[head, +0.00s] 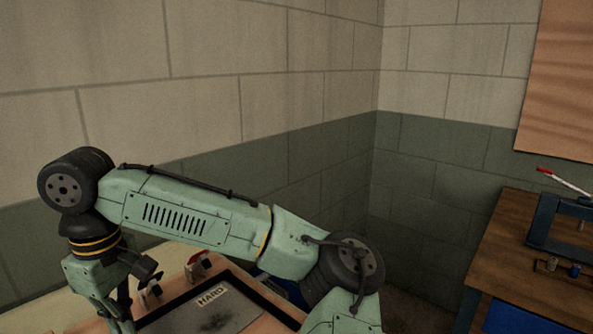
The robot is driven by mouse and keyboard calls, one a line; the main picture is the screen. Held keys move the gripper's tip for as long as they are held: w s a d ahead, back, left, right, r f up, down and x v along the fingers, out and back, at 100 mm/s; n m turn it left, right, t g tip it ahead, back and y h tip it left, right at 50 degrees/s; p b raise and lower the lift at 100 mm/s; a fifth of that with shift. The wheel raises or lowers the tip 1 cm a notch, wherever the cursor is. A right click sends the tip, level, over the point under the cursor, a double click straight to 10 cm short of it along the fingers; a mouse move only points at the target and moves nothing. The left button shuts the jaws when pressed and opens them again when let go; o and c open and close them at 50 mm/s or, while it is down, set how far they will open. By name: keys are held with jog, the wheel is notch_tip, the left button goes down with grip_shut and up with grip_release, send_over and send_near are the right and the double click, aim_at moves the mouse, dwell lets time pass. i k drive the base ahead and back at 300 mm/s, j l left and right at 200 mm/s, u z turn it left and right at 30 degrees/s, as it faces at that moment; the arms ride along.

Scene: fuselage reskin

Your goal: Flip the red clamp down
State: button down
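A small clamp with a red part (198,263) stands at the far edge of a dark-framed grey panel (190,318) marked "HARD". It is small and partly behind my arm, so I cannot tell whether its handle is up or down. A second small dark clamp-like fitting (152,292) is left of it, beside my wrist. My gripper (122,308) is at the lower left, left of the red clamp and apart from it in the picture. Its fingertips are hidden or cut off by the frame's lower edge, so its opening does not show.
My arm crosses over the panel and hides part of it. A wooden workbench (515,240) at right holds a blue tool with a red-tipped lever (565,180). Block walls (300,100) stand close behind. A blue object (285,288) shows behind my arm.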

aim_at(200, 258)
jog(key=k, duration=1)
